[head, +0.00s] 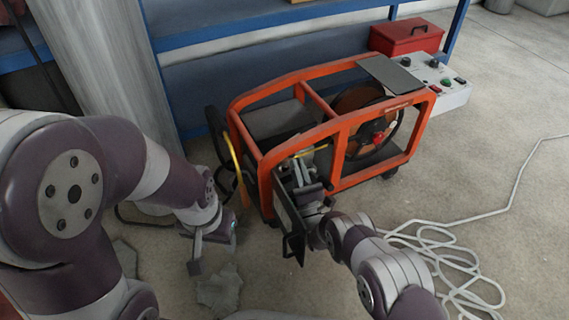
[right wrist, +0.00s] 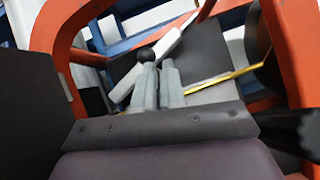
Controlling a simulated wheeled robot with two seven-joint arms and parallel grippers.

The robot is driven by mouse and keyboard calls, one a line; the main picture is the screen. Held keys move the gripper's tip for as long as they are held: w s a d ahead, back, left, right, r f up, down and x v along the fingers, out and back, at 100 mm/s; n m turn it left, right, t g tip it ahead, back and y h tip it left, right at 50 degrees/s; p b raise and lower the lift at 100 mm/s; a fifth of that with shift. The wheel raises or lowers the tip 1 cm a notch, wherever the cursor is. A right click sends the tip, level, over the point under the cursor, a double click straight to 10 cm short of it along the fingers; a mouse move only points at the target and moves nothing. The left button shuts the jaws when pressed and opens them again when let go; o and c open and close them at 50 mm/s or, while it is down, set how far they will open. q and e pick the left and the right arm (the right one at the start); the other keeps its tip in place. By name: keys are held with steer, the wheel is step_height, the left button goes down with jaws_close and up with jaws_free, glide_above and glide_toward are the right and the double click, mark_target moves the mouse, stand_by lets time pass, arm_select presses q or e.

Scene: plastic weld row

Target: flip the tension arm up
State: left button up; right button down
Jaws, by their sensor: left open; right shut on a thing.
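The orange-framed wire feeder (head: 290,130) stands on the floor with a spool (head: 365,120) inside. My right gripper (head: 299,168) reaches into the frame's near end. In the right wrist view its two grey fingers (right wrist: 158,72) are close together beside a pale bar with a black knob (right wrist: 145,55), which looks like the tension arm (right wrist: 172,43). The bar runs diagonally, tilted up to the right. The gripper is shut on it, though the fingers hide the contact. My left gripper (head: 212,250) is open and empty, low over the floor left of the feeder.
A yellow wire (right wrist: 222,78) passes right of the fingers toward the spool. A control box (head: 435,80) and red toolbox (head: 405,37) stand behind right. A blue rack (head: 230,40) is behind. A pale cable (head: 455,265) lies coiled on the floor at right.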

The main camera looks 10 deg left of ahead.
steer(key=shift+w+d+r, duration=0.15)
steer(key=shift+w+r, duration=0.1)
steer(key=shift+r, duration=0.4)
steer(key=shift+w+r+p, duration=0.1)
steer(key=shift+r+p, duration=0.2)
steer(key=shift+d, duration=0.1)
steer(key=p+v, duration=0.4)
steer(key=v, duration=0.9)
steer(key=shift+s+a+f, duration=0.25)
steer(key=shift+f, duration=0.2)
